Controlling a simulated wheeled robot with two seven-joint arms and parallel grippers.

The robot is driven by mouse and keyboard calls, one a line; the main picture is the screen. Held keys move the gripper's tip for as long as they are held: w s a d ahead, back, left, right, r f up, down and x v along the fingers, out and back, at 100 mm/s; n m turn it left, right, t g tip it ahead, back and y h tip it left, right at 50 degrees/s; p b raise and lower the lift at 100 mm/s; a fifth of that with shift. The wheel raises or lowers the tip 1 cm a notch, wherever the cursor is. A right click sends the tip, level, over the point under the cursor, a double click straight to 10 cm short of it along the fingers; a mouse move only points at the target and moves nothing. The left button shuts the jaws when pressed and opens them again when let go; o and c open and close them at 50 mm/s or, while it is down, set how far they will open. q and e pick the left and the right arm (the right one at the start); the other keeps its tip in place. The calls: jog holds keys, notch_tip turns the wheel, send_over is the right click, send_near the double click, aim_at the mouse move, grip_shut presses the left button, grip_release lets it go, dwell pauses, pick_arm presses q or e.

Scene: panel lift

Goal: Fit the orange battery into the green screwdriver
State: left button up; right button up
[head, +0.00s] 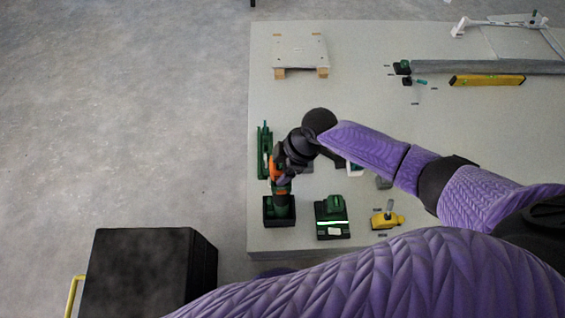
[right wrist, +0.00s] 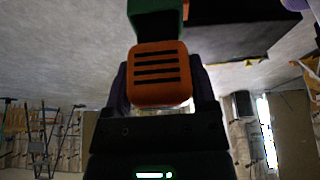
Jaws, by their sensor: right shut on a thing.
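My right gripper (right wrist: 160,92) is shut on the orange battery (right wrist: 158,75), whose slotted face points at the wrist camera. In the head view the gripper (head: 281,174) is above the black holder (head: 279,219) at the table's near left. The green screwdriver (head: 279,206) stands in this holder, partly hidden by the battery and gripper. In the right wrist view a green and black body (right wrist: 155,20), seemingly the screwdriver, lies right against or just beyond the battery. I cannot tell whether the battery is seated in it. My left gripper is not in view.
A black and green device (head: 332,230) with a lit strip and a yellow tool (head: 386,220) stand right of the holder. A long green object (head: 264,140) lies behind it. A pallet (head: 300,52) and yellow level (head: 487,80) are farther back. The table's middle is mostly clear.

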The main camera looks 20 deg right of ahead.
jog(key=shift+f, duration=0.2)
jog(key=shift+f+b, duration=0.7)
jog(key=shift+f, duration=0.15)
dwell(0.5)
jog(key=o, duration=1.3)
